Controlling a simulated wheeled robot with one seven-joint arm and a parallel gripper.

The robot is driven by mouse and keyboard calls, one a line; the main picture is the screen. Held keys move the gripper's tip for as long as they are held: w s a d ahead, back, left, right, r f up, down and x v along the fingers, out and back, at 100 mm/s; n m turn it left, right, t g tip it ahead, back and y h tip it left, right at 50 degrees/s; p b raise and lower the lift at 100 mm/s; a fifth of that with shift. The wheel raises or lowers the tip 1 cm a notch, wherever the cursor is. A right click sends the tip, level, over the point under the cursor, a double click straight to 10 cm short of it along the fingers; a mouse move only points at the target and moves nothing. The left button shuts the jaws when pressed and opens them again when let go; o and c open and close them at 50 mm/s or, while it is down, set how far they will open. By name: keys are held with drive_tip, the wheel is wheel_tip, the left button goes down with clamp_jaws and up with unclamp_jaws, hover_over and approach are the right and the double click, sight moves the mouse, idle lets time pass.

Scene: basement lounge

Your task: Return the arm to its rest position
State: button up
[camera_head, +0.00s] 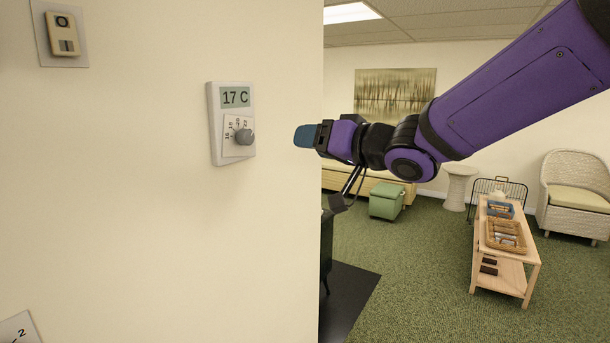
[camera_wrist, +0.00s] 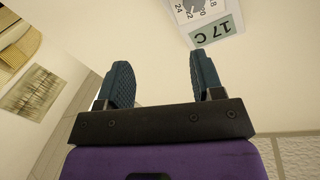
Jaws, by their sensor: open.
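My purple arm reaches in from the upper right in the head view. My gripper (camera_head: 306,136) is at its left end, near the wall's edge and to the right of the thermostat. In the wrist view my gripper (camera_wrist: 162,85) shows two blue ridged fingers, set apart with nothing between them. The white thermostat (camera_head: 215,135) is on the cream wall, with a display reading 17 C and a grey knob (camera_head: 244,137). In the wrist view the thermostat (camera_wrist: 222,32) appears upside down beyond the fingers, apart from them.
The wall (camera_head: 150,230) fills the left and ends near the gripper. A second wall device (camera_head: 62,34) is at upper left. Beyond are a green ottoman (camera_head: 386,201), a wooden table (camera_head: 511,266) with baskets, and a wicker chair (camera_head: 572,220). Green carpet (camera_head: 420,270) lies open between.

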drive_tip(key=s+d+f+m+t+h, duration=0.1)
drive_tip(key=s+d+m+h, duration=0.15)
drive_tip(key=d+h, duration=0.55)
drive_tip(key=s+d+f+m+h, duration=0.1)
drive_tip(key=s+d+m+h, duration=0.2)
drive_tip(key=d, duration=0.9)
drive_tip(key=s+d+f+g+h, duration=0.1)
drive_tip(key=s+d+f+g, duration=0.2)
drive_tip(key=s, duration=0.7)
drive_tip(key=s+d+f+g+h, duration=0.1)
drive_tip(key=s+d+f+g, duration=0.3)
drive_tip(key=s, duration=0.6)
drive_tip(key=shift+d+n, duration=0.35)
drive_tip(key=shift+d, duration=0.85)
